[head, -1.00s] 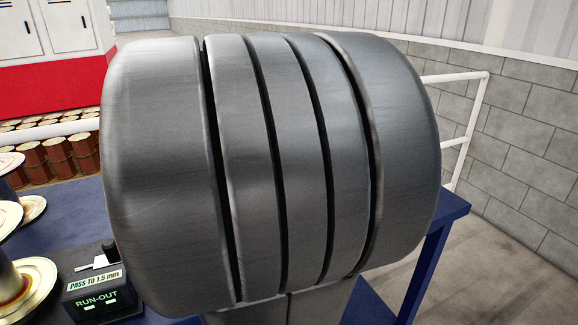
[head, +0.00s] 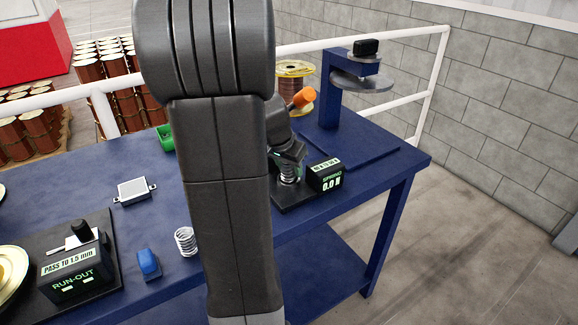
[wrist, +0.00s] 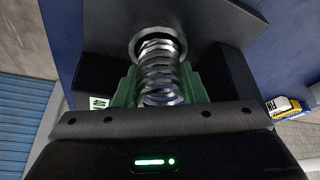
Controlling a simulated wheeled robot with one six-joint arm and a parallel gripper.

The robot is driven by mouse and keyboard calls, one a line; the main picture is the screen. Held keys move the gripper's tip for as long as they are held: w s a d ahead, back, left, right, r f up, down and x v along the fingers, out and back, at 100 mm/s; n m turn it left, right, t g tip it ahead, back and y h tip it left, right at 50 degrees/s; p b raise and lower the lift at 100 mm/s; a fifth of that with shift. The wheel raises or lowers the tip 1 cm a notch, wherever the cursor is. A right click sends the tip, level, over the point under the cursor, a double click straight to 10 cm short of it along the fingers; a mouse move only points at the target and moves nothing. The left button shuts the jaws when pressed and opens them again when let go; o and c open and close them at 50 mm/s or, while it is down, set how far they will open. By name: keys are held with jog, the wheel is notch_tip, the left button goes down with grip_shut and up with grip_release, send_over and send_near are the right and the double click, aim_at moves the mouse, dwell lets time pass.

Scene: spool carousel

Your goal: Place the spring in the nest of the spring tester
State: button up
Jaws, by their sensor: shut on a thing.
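My gripper (head: 288,158) is shut on a silvery coil spring (wrist: 160,72), with green fingers on either side of it in the wrist view. The spring also shows just below my gripper in the head view (head: 290,174), upright over the dark base (head: 293,198) of the spring tester. In the wrist view its far end is at a round metal ring, the nest (wrist: 137,55). I cannot tell whether it is seated or just above. The tester's display box (head: 326,178) reads 0.0 N. My arm hides part of the tester.
A second spring (head: 185,242) stands on the blue table near a blue block (head: 148,264). The run-out box (head: 74,266) is at the left. An orange handle (head: 302,98), a copper spool (head: 290,88) and a blue stand (head: 329,95) are behind.

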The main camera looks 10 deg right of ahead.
jog(key=shift+f, duration=0.2)
jog(key=shift+f+b, duration=0.15)
jog(key=shift+b, duration=0.15)
jog(key=o, duration=0.7)
jog(key=shift+r+p, duration=0.35)
jog(key=shift+r, duration=0.25)
jog(key=v, duration=1.1)
jog(key=shift+s+a+r, duration=0.1)
jog(key=shift+s+a, duration=0.05)
jog(key=shift+s, duration=0.05)
